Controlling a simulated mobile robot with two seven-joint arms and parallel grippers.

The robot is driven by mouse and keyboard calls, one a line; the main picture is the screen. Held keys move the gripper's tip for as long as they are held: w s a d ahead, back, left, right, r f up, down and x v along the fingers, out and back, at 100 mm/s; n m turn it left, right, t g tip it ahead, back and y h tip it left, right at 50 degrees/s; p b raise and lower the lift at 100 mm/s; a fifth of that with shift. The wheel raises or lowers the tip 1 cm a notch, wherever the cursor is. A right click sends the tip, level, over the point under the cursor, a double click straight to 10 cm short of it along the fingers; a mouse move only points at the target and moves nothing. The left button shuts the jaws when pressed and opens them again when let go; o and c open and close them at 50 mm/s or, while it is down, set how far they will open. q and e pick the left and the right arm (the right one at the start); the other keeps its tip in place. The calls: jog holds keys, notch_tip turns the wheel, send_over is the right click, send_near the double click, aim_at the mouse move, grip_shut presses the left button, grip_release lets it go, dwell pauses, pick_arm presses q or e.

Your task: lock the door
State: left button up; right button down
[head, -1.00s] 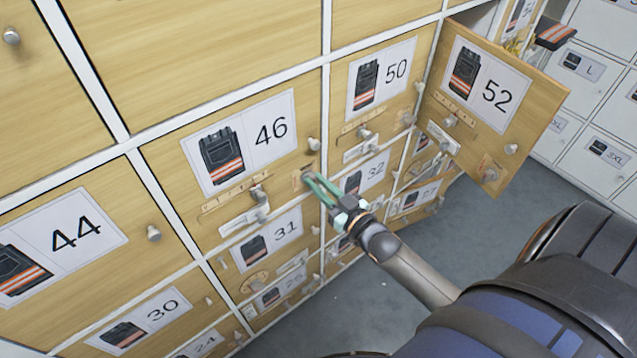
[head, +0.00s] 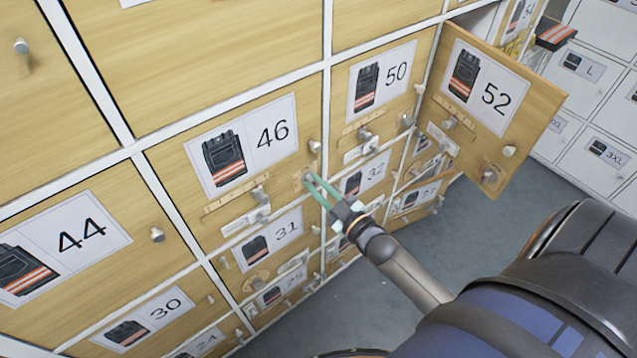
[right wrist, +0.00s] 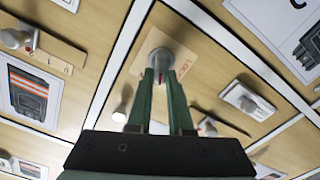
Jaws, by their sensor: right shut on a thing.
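The door marked 46 (head: 205,183) is flush with the locker front in the head view. A round grey lock knob (right wrist: 160,58) on a tan plate (right wrist: 184,66) is at its lower right corner. My right gripper (head: 312,181) is at this knob, its green fingers shut on it; the right wrist view shows the fingertips (right wrist: 160,76) at the knob's sides. The fingers partly hide the knob, and I cannot tell its turn position. A separate round pull knob (head: 314,146) sits just above. My left gripper is not in view.
The door marked 52 (head: 540,95) stands open at the right, projecting outward. Doors marked 50 (head: 420,60), 44 (head: 110,270) and 31 (head: 290,232) surround door 46. Grey floor (head: 480,240) is clear below right. White lockers (head: 610,100) stand beyond.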

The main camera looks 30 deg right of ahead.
jog(key=n, duration=0.2)
jog(key=shift+a+n, duration=0.15)
jog(key=shift+n, duration=0.25)
jog(key=n, duration=0.3)
jog(key=n+b, duration=0.1)
jog(key=n, duration=0.2)
jog(key=f+n+b, duration=0.1)
jog(key=n, duration=0.2)
jog(key=shift+a+n, duration=0.15)
jog(key=shift+n, duration=0.25)
jog(key=c, duration=0.8)
grip_release()
jog(key=shift+s, duration=0.1)
